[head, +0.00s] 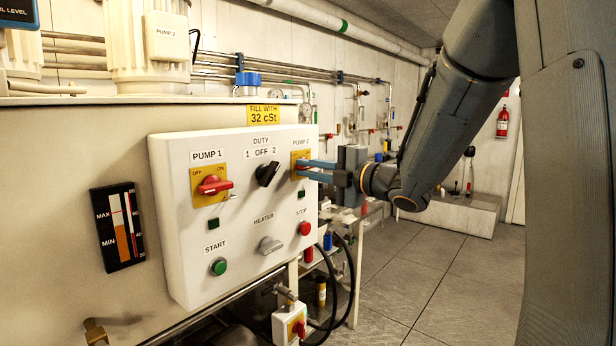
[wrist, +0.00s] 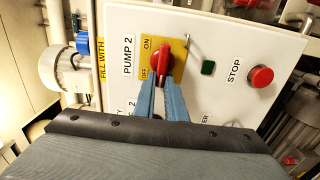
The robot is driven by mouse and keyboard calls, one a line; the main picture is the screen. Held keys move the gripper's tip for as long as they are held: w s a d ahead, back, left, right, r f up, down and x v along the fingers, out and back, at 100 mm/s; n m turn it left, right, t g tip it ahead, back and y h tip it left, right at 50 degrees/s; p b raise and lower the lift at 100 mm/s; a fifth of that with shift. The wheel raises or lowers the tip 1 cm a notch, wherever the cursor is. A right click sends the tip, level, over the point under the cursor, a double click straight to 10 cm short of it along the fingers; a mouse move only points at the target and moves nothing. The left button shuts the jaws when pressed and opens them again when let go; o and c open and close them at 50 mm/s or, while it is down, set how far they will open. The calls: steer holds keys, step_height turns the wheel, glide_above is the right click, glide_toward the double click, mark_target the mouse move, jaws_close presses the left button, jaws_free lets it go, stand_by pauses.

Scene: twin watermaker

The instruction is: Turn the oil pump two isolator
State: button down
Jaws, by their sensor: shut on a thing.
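The pump 2 isolator is a red handle (wrist: 162,62) on a yellow OFF/ON plate (wrist: 178,48), beside the PUMP 2 label. In the wrist view the handle runs roughly up and down the picture, which is crosswise on the panel. My gripper (wrist: 162,82) has its blue fingers closed on the handle, one on each side. In the head view my gripper (head: 306,170) reaches in from the right to the yellow plate (head: 298,157) at the panel's upper right. The fingers hide most of the handle there.
The white panel (head: 170,240) also carries the pump 1 isolator (head: 214,185), a black duty switch (head: 267,174), a grey heater switch (head: 270,244), a green start button (head: 218,267) and a red stop button (head: 305,228). Open floor (head: 440,280) lies to the right.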

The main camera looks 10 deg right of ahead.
stand_by(0.3)
steer(key=c, duration=1.8)
jaws_free()
steer(key=v, duration=0.7)
steer(key=shift+s+d+b, duration=0.25)
steer(key=shift+s+b, duration=0.05)
steer(key=shift+b, duration=0.1)
